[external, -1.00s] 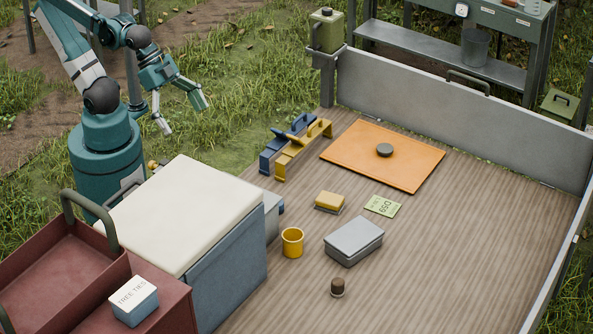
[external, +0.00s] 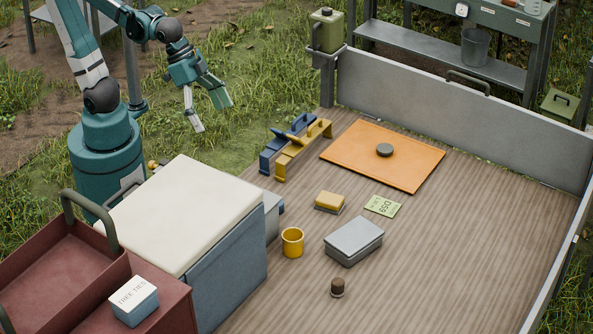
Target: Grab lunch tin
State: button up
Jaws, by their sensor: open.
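The lunch tin, a grey lidded box (external: 354,238), lies flat on the wooden deck, right of the yellow mug (external: 292,242). Nothing touches it. My gripper (external: 213,117) is open and empty. It hangs in the air at the upper left, over the grass side beyond the deck, well apart from the tin. Its two fingers are spread and point down and right.
A yellow sponge-like block (external: 329,201), a green card (external: 383,206) and a small brown knob-like item (external: 337,288) lie near the tin. Blue and yellow tools (external: 303,148) stand at the deck's left edge. A cream cushion (external: 180,212) rises left. The deck's right side is clear.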

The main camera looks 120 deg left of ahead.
jog(key=w+a+f+n+g, duration=0.1)
jog(key=w+a+n+g, duration=0.2)
jog(key=w, duration=1.1)
jog(key=n+g+p, duration=0.1)
jog(key=n+g, duration=0.2)
jog(key=n, duration=0.6)
send_over(356, 234)
notch_tip(356, 234, down, 34)
jog(key=shift+d+r, duration=0.1)
jog(key=shift+r, duration=0.1)
jog(key=shift+f, duration=0.35)
jog(key=shift+f, duration=1.3)
